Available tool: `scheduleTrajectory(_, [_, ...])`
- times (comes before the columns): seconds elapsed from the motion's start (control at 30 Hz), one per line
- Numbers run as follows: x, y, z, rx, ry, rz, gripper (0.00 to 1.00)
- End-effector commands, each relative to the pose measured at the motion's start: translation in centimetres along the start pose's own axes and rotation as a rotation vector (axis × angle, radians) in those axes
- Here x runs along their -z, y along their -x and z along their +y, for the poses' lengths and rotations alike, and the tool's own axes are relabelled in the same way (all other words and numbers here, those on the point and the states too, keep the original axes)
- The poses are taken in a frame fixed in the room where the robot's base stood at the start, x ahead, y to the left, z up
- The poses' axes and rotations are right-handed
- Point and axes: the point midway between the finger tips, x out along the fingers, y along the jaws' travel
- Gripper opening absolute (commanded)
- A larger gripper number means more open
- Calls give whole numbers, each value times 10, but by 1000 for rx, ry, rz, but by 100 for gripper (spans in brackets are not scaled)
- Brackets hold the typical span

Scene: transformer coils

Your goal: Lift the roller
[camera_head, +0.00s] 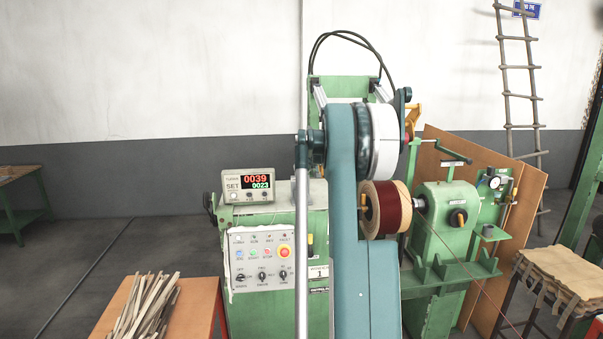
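A green winding machine (447,207) stands at the middle right. It carries a coil (390,212) of dark red wire with a tan end, set on its shaft. I cannot single out the roller for sure; my own teal arm and its round white joint cover much of the machine's middle. An orange-yellow part (412,114) shows just right of the joint at the top. My gripper is not visible, so its place relative to the roller cannot be told.
A control panel (265,262) with a red stop button and a counter display (246,184) reading 0039 stand left of my arm. A table (185,312) with wood strips is at the front left. A ladder (519,85) leans on the right wall. The left floor is mostly clear.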

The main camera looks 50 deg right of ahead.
Motion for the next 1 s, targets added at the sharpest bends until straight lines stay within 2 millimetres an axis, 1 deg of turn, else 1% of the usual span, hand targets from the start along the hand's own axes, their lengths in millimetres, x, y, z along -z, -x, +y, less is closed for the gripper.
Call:
scheduleTrajectory(0.4, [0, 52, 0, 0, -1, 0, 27])
scheduleTrajectory(0.6, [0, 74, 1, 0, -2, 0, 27])
scheduleTrajectory(0.8, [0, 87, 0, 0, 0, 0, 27])
scheduleTrajectory(1.0, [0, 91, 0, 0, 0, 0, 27])
